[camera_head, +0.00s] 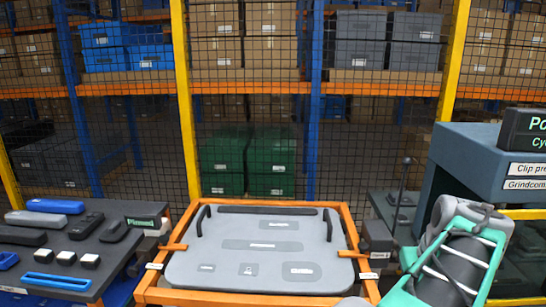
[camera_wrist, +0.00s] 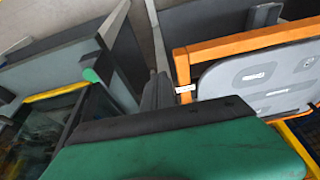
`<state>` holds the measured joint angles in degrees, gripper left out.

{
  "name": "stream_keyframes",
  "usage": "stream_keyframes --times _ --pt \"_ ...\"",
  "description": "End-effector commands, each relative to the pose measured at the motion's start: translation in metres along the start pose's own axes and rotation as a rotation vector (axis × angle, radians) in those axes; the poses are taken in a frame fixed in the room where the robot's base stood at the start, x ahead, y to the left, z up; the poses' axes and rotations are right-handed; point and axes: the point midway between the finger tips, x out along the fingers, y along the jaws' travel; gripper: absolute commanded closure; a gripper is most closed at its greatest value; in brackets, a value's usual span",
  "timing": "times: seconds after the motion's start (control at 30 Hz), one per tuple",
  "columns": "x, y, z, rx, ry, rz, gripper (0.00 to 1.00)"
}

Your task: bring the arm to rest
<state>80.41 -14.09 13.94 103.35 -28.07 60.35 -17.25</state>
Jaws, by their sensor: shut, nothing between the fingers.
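My gripper (camera_wrist: 158,84) shows in the wrist view as two dark fingers beyond the green hand housing. The fingers are together with nothing between them. In the head view my teal and grey arm (camera_head: 466,252) is folded at the lower right, in front of the blue-grey machine housing. The fingertips cannot be made out there. In the wrist view the fingers appear beside the left edge of the orange frame, and I cannot tell how far apart they are.
A grey door panel (camera_head: 250,262) lies in an orange frame (camera_head: 362,240) at front centre. A dark table with parts (camera_head: 52,254) stands left. The blue-grey machine (camera_head: 480,150) is close on the right. A mesh fence with yellow posts (camera_head: 186,100) and shelves stand behind.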

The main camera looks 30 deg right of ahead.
Motion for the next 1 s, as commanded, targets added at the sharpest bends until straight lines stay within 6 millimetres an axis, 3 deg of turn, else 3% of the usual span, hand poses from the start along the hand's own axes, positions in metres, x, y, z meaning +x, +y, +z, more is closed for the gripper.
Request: stream_keyframes --times 0.17,0.37,0.47,0.6,0.7,0.83,1.0 --pt "0.01 -0.063 -0.013 -0.074 -0.007 -0.033 1.0" --pt "0.02 -0.16 -0.012 -0.186 -0.021 -0.078 1.0" --pt "0.024 -0.226 0.004 -0.273 -0.03 -0.108 1.0" --pt "0.027 -0.314 0.053 -0.414 -0.045 -0.146 1.0" --pt "0.027 -0.356 0.096 -0.509 -0.051 -0.166 1.0" --pt "0.027 -0.384 0.137 -0.593 -0.052 -0.181 1.0" --pt "0.028 -0.392 0.153 -0.624 -0.05 -0.185 1.0"
